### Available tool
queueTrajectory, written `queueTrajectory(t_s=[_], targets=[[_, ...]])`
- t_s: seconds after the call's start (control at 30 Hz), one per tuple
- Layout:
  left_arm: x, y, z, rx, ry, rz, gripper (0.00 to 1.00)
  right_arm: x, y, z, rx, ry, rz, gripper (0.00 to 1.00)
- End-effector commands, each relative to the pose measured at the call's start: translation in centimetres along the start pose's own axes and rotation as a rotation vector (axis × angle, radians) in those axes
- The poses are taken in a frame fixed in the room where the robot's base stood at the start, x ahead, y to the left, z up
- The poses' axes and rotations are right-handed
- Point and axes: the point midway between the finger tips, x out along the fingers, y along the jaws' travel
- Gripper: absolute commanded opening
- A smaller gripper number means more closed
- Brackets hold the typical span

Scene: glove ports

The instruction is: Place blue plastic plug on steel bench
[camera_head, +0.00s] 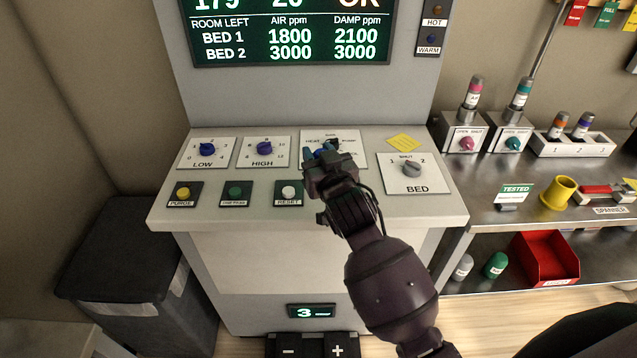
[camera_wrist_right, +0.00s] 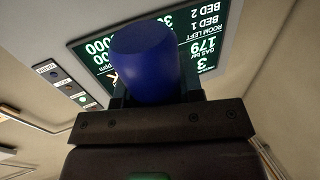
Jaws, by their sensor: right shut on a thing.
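My right gripper (camera_head: 325,155) is over the sloping control panel, in front of the third knob plate, which it partly covers. It is shut on the blue plastic plug (camera_wrist_right: 146,62), a smooth rounded blue cylinder standing out between the fingers in the right wrist view. Only a little blue shows at the fingertips in the head view, where I cannot clearly tell plug from knob. The steel bench (camera_head: 480,188) stands to the right of the panel, with a lower shelf. My left gripper is not in view.
On the bench are a yellow cup-like part (camera_head: 558,192), a TESTED sign (camera_head: 515,193), a spanner tray (camera_head: 606,195) and valve boxes (camera_head: 463,133). A red bin (camera_head: 545,258) and white and green plugs (camera_head: 495,265) are on the lower shelf. The bench's near left top looks clear.

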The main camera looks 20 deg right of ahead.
Motion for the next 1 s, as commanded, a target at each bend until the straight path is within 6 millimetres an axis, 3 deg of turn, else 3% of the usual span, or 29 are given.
queueTrajectory(t_s=[0.1, 0.37, 0.6, 1.0], targets=[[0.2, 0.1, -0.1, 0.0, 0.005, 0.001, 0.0, 0.0, 0.0, 2.2, 0.001, -0.003, 0.001, 0.08], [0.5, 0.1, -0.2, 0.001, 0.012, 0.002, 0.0, 0.0, 0.0, 4.0, 0.001, -0.001, 0.002, 0.08], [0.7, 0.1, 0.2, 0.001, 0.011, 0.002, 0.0, 0.0, 0.0, 7.2, 0.001, -0.001, 0.001, 0.08], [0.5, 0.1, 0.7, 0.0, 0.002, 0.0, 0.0, 0.0, 0.0, 7.7, 0.001, 0.001, 0.0, 0.08]])
